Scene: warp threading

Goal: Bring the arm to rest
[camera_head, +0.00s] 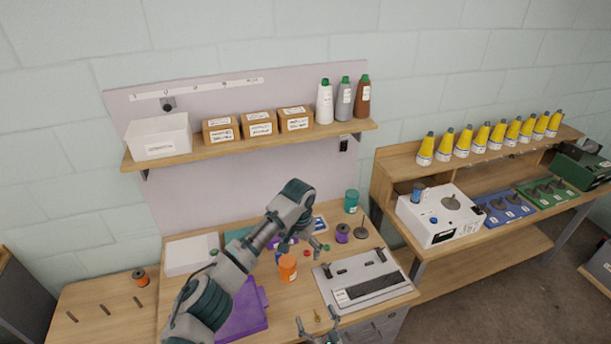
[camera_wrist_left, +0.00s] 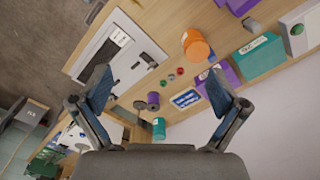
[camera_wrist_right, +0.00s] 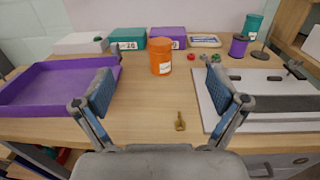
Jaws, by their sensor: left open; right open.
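My left gripper (camera_head: 316,236) is raised over the workbench. It also shows in the left wrist view (camera_wrist_left: 160,88), with its fingers wide apart and nothing between them. My right gripper (camera_head: 319,326) is low at the bench's front edge. In the right wrist view (camera_wrist_right: 160,90) its fingers are also apart and empty. The orange bottle (camera_head: 287,268) stands upright on the bench, apart from both grippers. A small brass piece (camera_wrist_right: 180,121) lies on the wood ahead of my right gripper. My left arm hides part of the bench in the head view.
A purple tray (camera_wrist_right: 45,92) is left of my right gripper; a grey-white slotted device (camera_head: 365,282) is to its right. A purple spool (camera_head: 342,233) and teal jar (camera_head: 351,201) stand behind. A shelf (camera_head: 250,142) holds boxes and bottles. Bare wood lies around the brass piece.

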